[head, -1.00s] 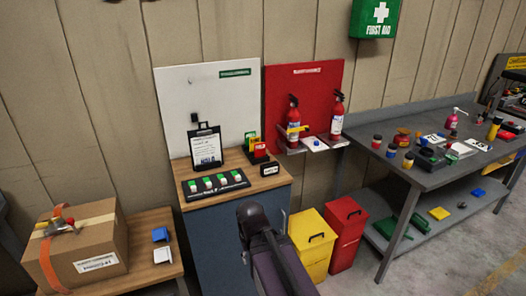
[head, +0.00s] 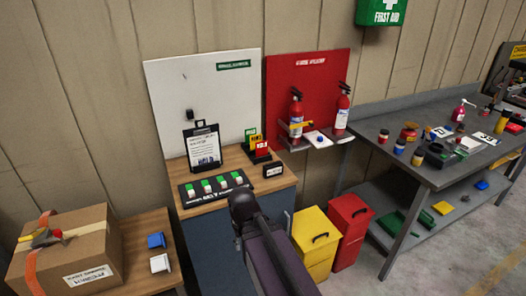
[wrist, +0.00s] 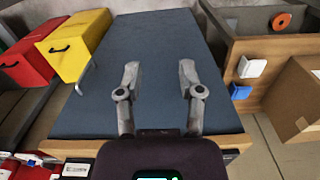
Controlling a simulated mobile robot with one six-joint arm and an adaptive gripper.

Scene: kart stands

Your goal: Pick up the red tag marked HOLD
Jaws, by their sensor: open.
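A red tag (head: 262,148) stands in a small dark rack on the wooden top of the blue cabinet, in front of a yellow tag and a green tag (head: 250,134). Its lettering is too small to read surely. My gripper (wrist: 159,72) is open and empty in the wrist view, its two fingers apart over the blue cabinet front (wrist: 150,40). In the head view my dark arm covers the gripper, in front of the cabinet and below the tag rack. Red shapes show at the lower left of the wrist view, but I cannot tell whether the tag is among them.
A clipboard (head: 203,147) and a black switch panel (head: 213,188) share the cabinet top. A small black sign (head: 273,170) stands right of the panel. Fire extinguishers (head: 341,108) stand on a shelf to the right.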

